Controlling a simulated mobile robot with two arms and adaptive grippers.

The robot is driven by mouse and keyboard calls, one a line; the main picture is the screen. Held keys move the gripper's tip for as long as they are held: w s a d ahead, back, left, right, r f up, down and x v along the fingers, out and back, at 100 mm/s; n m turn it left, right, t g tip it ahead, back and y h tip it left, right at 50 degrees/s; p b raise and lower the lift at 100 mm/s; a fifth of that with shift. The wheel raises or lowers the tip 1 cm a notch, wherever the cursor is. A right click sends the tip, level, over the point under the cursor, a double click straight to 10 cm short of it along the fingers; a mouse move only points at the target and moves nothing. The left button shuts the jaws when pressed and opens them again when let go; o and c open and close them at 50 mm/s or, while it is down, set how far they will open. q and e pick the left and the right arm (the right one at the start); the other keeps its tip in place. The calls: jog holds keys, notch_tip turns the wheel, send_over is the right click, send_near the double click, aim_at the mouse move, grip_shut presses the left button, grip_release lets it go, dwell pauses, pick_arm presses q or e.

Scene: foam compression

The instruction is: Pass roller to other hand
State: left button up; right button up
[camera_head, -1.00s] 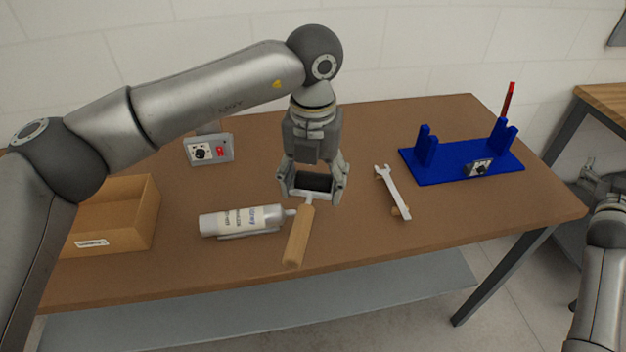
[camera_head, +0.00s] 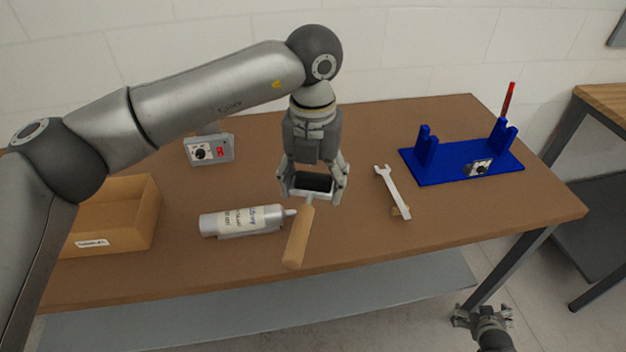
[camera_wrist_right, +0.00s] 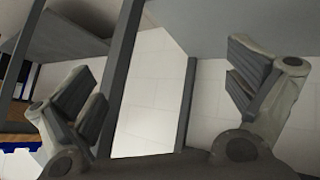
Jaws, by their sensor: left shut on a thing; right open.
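The roller (camera_head: 299,236) has a light wooden handle and a dark cylinder. My left gripper (camera_head: 313,190) is shut on the roller at its dark end and holds it over the middle of the table. The handle points down toward the front edge of the table. My right gripper (camera_head: 483,316) is low at the bottom right in the head view, in front of the table and below its top, well apart from the roller. In the right wrist view its fingers (camera_wrist_right: 160,95) are spread wide with nothing between them.
A brown table (camera_head: 360,250) carries a silver tube (camera_head: 243,220), a wrench (camera_head: 393,190), a blue stand (camera_head: 455,170) with a red pen (camera_head: 508,100), an open cardboard box (camera_head: 135,225) and a grey switch box (camera_head: 209,150). A second table (camera_head: 607,95) stands at the right.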

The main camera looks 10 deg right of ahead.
jog(key=s+a+f+n+g+y, duration=0.1)
jog(key=s+a+f+y, duration=0.1)
jog(key=s+a+f, duration=0.5)
jog(key=s+a+f+n+g+y, duration=0.1)
jog(key=s+a+f+g, duration=0.1)
jog(key=s+a+f, duration=0.55)
jog(key=s+a+f+n+g+y, duration=0.1)
jog(key=s+a+f, duration=0.1)
jog(key=s+a, duration=0.4)
jog(key=s+a+f+n+g+y, duration=0.1)
jog(key=s+a+f+n, duration=0.1)
jog(key=s+a, duration=0.5)
jog(key=a, duration=0.2)
jog(key=shift+s+a+f+g+y, duration=0.15)
jog(key=shift+a+f+g+y, duration=0.15)
jog(key=shift+a+f+g, duration=0.1)
